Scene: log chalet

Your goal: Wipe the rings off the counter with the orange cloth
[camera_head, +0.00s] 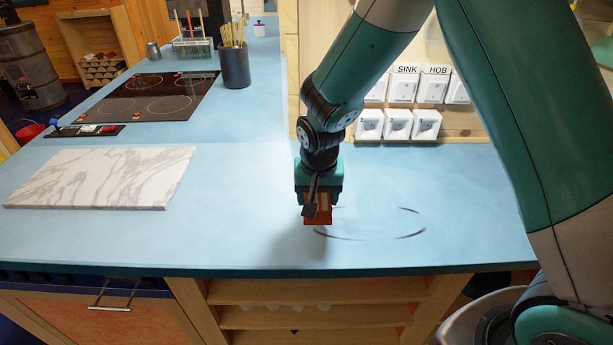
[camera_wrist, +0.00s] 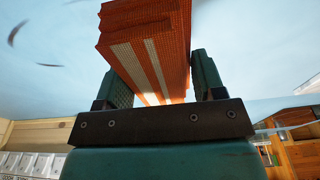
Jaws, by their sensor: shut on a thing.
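My gripper (camera_head: 318,190) is above the blue counter (camera_head: 240,215), shut on the folded orange cloth (camera_head: 317,216). In the wrist view the cloth (camera_wrist: 145,40) is a thick orange block with pale stripes, between the two fingers of my gripper (camera_wrist: 163,80). Dark, broken ring marks (camera_head: 410,234) lie on the counter just right of the cloth, near the front edge. Part of the marks also shows at the upper left of the wrist view (camera_wrist: 14,33). The cloth hides some of the counter behind it. I cannot tell whether it touches the surface.
A white marble slab (camera_head: 100,178) lies to the left. Behind it are a black hob (camera_head: 155,97) and a dark pot of sticks (camera_head: 234,65). White switches (camera_head: 400,124) line the wooden wall behind the marks. The counter between slab and cloth is clear.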

